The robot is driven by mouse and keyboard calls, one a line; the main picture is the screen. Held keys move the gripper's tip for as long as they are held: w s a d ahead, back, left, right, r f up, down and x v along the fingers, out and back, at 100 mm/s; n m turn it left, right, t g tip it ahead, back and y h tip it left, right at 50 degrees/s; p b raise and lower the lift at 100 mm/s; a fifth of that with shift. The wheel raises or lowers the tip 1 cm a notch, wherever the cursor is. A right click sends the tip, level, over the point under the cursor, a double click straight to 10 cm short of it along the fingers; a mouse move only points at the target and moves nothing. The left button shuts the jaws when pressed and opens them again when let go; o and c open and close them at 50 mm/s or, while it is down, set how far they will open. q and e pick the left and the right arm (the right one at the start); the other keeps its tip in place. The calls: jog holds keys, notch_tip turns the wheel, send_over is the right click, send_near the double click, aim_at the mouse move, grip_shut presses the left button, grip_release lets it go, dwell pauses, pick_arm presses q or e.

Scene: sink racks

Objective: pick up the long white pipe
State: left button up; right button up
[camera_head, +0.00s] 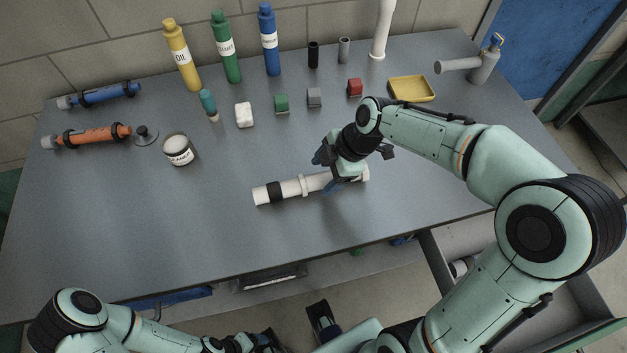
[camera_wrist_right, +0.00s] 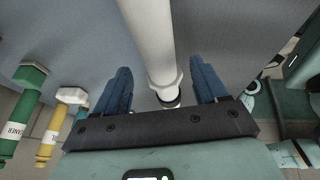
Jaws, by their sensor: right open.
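A long white pipe (camera_head: 291,188) lies on the grey table, with a black band near its left end and a raised collar near its middle. My right gripper (camera_head: 329,174) is over its right part, with blue fingers on either side. In the right wrist view the pipe (camera_wrist_right: 150,40) passes between the open fingers of the right gripper (camera_wrist_right: 165,90), and its collar and a black part show. Gaps show beside the pipe. The right gripper hides part of the pipe in the head view. My left arm is at the bottom left; its gripper's jaws cannot be made out.
Yellow (camera_head: 181,55), green (camera_head: 226,48) and blue (camera_head: 268,40) bottles stand at the back. A white upright pipe (camera_head: 381,30) stands behind a yellow tray (camera_head: 411,88). Small blocks and a white jar (camera_head: 178,151) lie farther left. The table's front left is clear.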

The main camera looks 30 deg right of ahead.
aim_at(321, 177)
jog(key=shift+x, duration=1.5)
jog(key=c, duration=1.2)
jog(key=shift+c, duration=0.2)
jog(key=shift+r, duration=0.1)
